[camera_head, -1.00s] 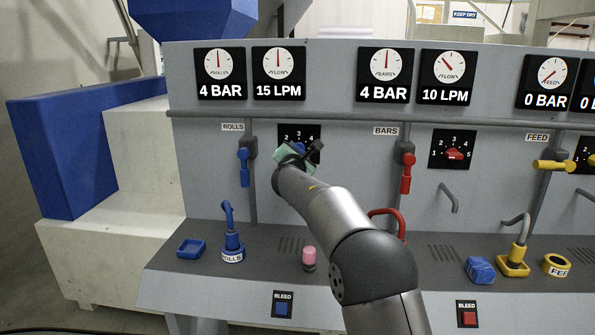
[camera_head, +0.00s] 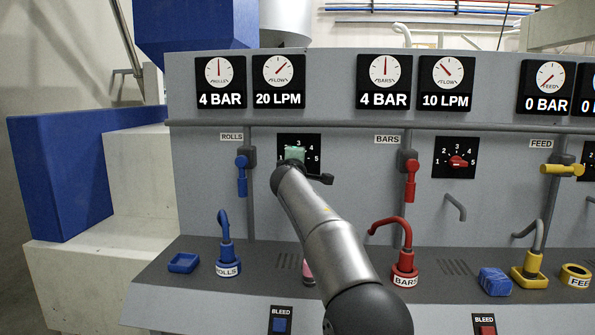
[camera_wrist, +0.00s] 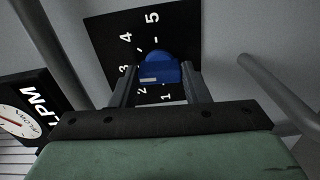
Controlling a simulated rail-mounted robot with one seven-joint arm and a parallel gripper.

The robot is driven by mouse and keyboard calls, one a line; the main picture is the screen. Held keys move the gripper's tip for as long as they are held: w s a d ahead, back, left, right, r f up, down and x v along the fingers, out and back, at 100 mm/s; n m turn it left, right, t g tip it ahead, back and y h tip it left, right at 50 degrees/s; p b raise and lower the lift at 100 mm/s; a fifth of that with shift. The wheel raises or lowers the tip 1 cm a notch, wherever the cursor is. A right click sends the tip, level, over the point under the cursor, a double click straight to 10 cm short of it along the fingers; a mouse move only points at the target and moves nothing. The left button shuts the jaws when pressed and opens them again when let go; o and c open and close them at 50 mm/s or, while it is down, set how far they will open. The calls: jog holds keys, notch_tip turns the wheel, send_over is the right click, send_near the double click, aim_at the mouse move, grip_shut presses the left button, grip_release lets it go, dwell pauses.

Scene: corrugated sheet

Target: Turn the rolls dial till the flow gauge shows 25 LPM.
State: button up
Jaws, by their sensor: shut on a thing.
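The blue rolls dial (camera_wrist: 161,66) sits on a black plate (camera_wrist: 104,35) numbered 1 to 5 in the wrist view. My gripper (camera_wrist: 160,82) is shut on it, a finger on each side. In the head view my gripper (camera_head: 296,157) covers the dial, and part of the plate (camera_head: 313,142) shows around it. The rolls flow gauge (camera_head: 278,80) reads 20 LPM, its needle tilted up to the right. The rolls pressure gauge (camera_head: 220,82) beside it reads 4 BAR.
A horizontal pipe (camera_head: 330,126) runs above the dials. The blue rolls valve handle (camera_head: 241,178) hangs left of my gripper. The red bars dial (camera_head: 457,162) and red valve handle (camera_head: 410,181) are to the right. A blue hose fitting (camera_head: 225,250) stands on the ledge below.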

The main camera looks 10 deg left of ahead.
jog(key=shift+f+m+b, duration=0.1)
jog(key=shift+m+b, duration=1.55)
jog(key=shift+m, duration=2.35)
jog(key=o, duration=1)
jog(key=s+b, duration=0.9)
jog(key=s, duration=0.8)
jog(key=shift+s+b, duration=0.2)
jog(key=shift+b, duration=0.15)
